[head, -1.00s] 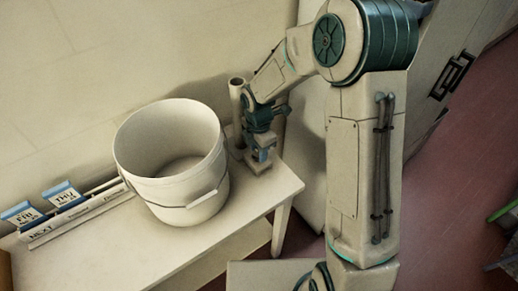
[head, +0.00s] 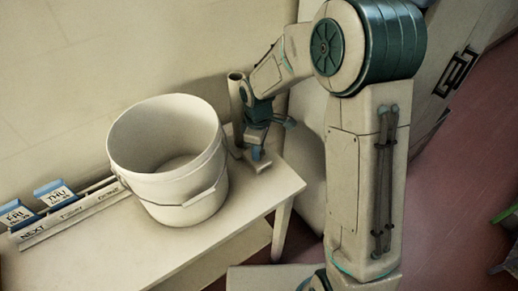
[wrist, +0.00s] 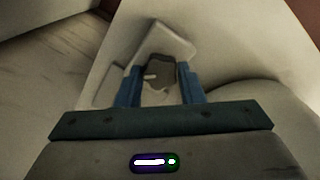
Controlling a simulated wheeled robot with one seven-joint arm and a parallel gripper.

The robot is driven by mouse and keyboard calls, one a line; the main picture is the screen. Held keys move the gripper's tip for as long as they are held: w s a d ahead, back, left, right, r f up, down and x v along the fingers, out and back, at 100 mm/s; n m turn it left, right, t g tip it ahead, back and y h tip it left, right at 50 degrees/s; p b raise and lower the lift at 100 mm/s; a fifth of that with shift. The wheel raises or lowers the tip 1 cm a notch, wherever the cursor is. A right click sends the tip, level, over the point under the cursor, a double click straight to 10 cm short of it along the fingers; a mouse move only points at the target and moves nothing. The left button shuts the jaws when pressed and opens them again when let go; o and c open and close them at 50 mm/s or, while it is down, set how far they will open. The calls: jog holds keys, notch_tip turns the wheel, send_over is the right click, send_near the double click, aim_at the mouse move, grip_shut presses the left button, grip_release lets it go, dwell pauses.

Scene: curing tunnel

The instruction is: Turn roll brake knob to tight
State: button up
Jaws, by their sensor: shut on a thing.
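The brake knob (wrist: 160,74) is a small dark grey-brown piece with a pale mark on its left side. In the wrist view it sits between the two blue fingers of my gripper (wrist: 160,88), which is shut on it. In the head view my gripper (head: 257,152) points down at the back right end of the table, just right of the white bucket. The knob itself is hidden there by my gripper. A pale plate (wrist: 165,40) lies beyond the knob in the wrist view. I cannot read any tight marking.
A rack (head: 70,215) with day cards is farther left on the white table (head: 265,195).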

jog(key=m+b, duration=0.1)
jog(key=m, duration=0.2)
jog(key=shift+w+a+m, duration=0.1)
jog(key=shift+w+m, duration=0.05)
jog(key=shift+m, duration=0.25)
jog(key=shift+r+m+b, duration=0.15)
jog(key=shift+m+b, duration=0.45)
jog(key=shift+m, duration=1.3)
jog(key=shift+w, duration=0.1)
jog(key=o, duration=0.9)
jog(key=shift+o, duration=0.4)
notch_tip(320, 180, up, 14)
